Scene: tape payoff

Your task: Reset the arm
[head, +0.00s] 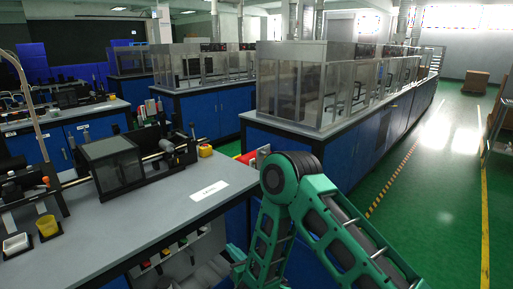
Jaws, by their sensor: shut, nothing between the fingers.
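My arm (345,240) shows in the head view as green and black links, bent at a joint in the lower middle. Its links run down out of the bottom of the picture. My gripper is not in the picture. The arm is in front of the right end of the grey workbench (130,225) and hides part of the bench's right side and the floor behind it.
A black machine with a clear cover (112,165) stands on the workbench. Blue cabinets with glass enclosures (310,95) stand behind. The green floor aisle (430,170) at right is clear.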

